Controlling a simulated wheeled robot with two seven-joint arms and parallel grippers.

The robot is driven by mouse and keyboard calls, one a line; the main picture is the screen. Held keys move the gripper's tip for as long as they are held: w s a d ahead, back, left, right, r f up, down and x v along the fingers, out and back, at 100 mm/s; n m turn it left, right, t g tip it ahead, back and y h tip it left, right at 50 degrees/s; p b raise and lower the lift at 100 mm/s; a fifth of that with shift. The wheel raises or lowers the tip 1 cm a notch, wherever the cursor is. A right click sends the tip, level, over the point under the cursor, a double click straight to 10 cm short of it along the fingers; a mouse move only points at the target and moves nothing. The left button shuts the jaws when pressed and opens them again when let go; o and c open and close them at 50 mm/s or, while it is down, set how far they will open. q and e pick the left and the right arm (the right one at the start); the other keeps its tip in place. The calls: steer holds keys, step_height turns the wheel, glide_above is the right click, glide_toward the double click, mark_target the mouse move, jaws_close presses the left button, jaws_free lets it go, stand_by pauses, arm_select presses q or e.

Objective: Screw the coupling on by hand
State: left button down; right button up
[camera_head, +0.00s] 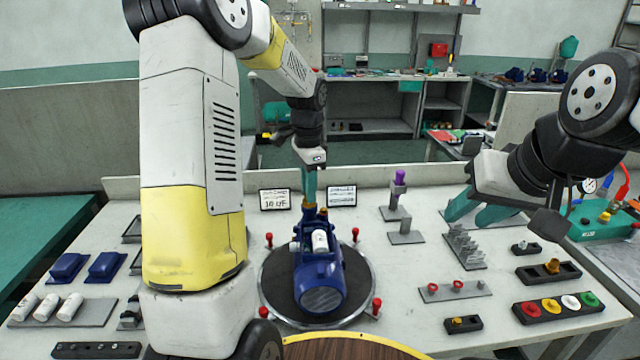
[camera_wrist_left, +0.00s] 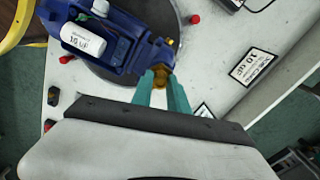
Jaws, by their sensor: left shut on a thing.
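The blue pump (camera_head: 322,272) stands on a round dark turntable (camera_head: 274,291) with a metal rim. A white capacitor labelled 10 uF (camera_wrist_left: 82,40) is on the pump. The brass coupling (camera_head: 310,213) is at the pump's far end; it also shows in the left wrist view (camera_wrist_left: 163,72). My left gripper (camera_head: 310,200) comes down from above with its teal fingers (camera_wrist_left: 161,78) shut around the coupling. The fingers partly hide it, and I cannot tell how far it is threaded. My right gripper (camera_head: 478,212) is open and empty above the bench at the right.
Red-knobbed posts (camera_head: 355,233) surround the turntable. Two cards (camera_head: 342,195) stand behind the pump. A stepped grey rack (camera_head: 465,245), a purple-topped stand (camera_head: 399,190) and a tray of coloured buttons (camera_head: 558,307) are at the right. White capacitors (camera_head: 70,307) and blue covers (camera_head: 106,265) lie at the left.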

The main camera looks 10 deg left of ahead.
arm_select(q)
steer(key=m, duration=0.3)
steer(key=shift+m, duration=0.3)
steer(key=shift+m, duration=1.6)
steer(key=m, duration=0.3)
steer(key=shift+m, duration=0.3)
steer(key=c, duration=1.3)
jaws_free()
steer(key=shift+c, duration=0.2)
